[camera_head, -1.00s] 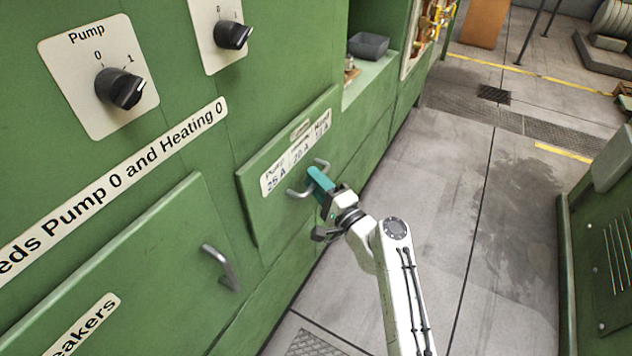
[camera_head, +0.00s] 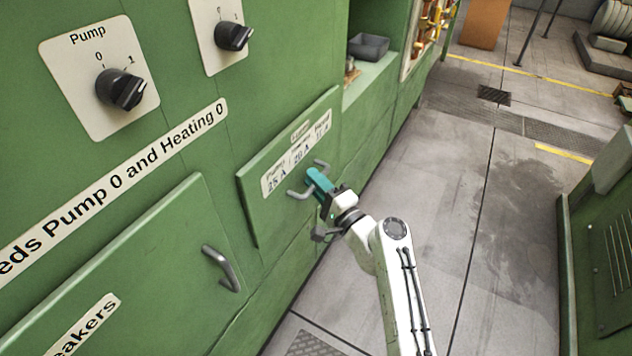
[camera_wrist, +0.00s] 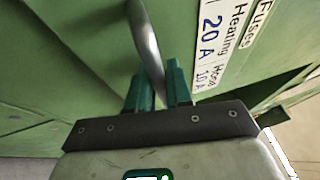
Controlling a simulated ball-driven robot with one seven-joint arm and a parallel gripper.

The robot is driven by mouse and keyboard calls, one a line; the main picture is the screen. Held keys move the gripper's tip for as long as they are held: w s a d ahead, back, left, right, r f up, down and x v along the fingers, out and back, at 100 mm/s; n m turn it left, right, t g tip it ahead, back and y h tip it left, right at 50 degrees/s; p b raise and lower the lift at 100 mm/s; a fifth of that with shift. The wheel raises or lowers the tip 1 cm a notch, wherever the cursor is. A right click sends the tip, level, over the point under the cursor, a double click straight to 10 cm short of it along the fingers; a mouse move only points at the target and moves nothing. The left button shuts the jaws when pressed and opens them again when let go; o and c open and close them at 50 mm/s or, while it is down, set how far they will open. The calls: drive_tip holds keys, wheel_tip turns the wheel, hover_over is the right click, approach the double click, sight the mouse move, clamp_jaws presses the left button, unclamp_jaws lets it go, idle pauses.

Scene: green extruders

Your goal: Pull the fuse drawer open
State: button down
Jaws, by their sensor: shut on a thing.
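The fuse drawer (camera_head: 262,214) is a green front panel in the green cabinet, with a white label reading pump, heating and hood amperes. Its grey bar handle (camera_head: 297,194) is on the label's lower side. My gripper (camera_head: 318,181), with teal fingers, is shut on this handle. In the wrist view the grey handle (camera_wrist: 146,45) runs down between the two teal fingers of my gripper (camera_wrist: 158,85). The drawer front stands slightly proud of the cabinet along its left and lower edges; I cannot tell how far it is out.
A second green door (camera_head: 130,270) with its own grey handle (camera_head: 221,268) is at lower left. Black pump knobs (camera_head: 121,90) sit above. A grey tray (camera_head: 368,46) stands in an open recess. The grey floor (camera_head: 490,220) to the right is clear; another green machine (camera_head: 600,240) borders it.

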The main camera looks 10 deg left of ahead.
drive_tip(key=s+d, duration=0.4)
drive_tip(key=d, duration=0.7)
drive_tip(key=s+d, duration=0.4)
drive_tip(key=d, duration=0.7)
drive_tip(key=shift+s+d+p, duration=0.15)
drive_tip(key=shift+d+p, duration=0.15)
drive_tip(key=shift+f, duration=0.1)
drive_tip(key=c, duration=1.4)
unclamp_jaws()
drive_tip(key=v, duration=1)
drive_tip(key=shift+s+d, duration=0.25)
drive_tip(key=shift+d, duration=0.05)
